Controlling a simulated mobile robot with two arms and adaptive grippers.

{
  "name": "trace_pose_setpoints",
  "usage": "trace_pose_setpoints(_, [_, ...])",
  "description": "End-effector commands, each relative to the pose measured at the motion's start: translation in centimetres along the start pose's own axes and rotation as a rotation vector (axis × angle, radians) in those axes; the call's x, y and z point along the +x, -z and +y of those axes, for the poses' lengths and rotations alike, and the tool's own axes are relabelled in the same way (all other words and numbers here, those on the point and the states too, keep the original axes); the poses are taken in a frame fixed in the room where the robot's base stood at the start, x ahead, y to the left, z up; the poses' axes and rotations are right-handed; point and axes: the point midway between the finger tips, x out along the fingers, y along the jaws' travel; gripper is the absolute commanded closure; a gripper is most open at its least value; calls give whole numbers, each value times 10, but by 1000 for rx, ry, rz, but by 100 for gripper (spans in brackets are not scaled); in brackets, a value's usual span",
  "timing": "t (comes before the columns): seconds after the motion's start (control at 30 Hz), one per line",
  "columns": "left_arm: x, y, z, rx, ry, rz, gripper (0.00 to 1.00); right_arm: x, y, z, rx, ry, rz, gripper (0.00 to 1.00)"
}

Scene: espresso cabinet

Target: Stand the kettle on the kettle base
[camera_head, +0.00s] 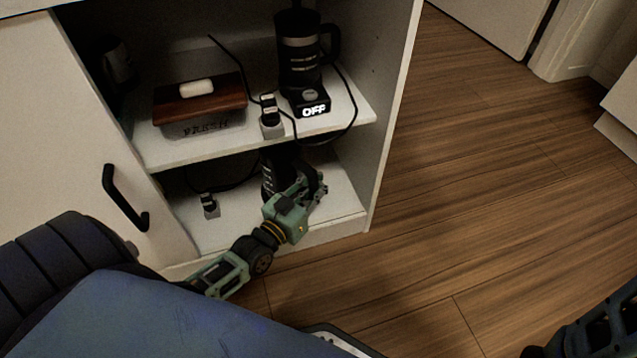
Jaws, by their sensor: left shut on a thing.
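A dark cylindrical vessel with pale markings, likely the kettle (270,176), is on or just above the lower shelf of the cabinet. My left gripper (314,186) is shut on its dark handle, at the vessel's right side. The gripper and the upper shelf hide part of the vessel. I cannot tell whether a base is under it. On the upper shelf, a black jug with a handle (298,55) stands on a dark base with a lit "OFF" sign (311,109). My right gripper is not in view; only part of my right arm shows at bottom right.
Plugs (270,122) and black cables lie near the shelf's front. Another plug (209,206) is on the lower shelf (345,206). The cabinet's right wall (391,120) bounds both shelves.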

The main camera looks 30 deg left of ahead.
Motion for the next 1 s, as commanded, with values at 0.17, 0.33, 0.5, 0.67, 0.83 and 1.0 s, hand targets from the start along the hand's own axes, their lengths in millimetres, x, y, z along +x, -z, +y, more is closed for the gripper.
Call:
trace_pose_setpoints(0.17, [2, 2, 0, 8, 0, 14, 100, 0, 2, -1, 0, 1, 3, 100])
trace_pose_setpoints(0.33, [2, -1, 0, 7, 0, 12, 100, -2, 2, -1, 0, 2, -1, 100])
trace_pose_setpoints(0.5, [1, -2, 0, 5, 0, 7, 79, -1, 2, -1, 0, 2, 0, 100])
trace_pose_setpoints(0.67, [1, -4, 0, 3, 0, 4, 74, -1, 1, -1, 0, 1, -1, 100])
trace_pose_setpoints(0.83, [-1, -10, 0, -5, 0, -11, 74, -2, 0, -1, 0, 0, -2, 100])
trace_pose_setpoints(1.0, [-4, -8, 0, -3, 0, -8, 74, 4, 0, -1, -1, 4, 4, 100])
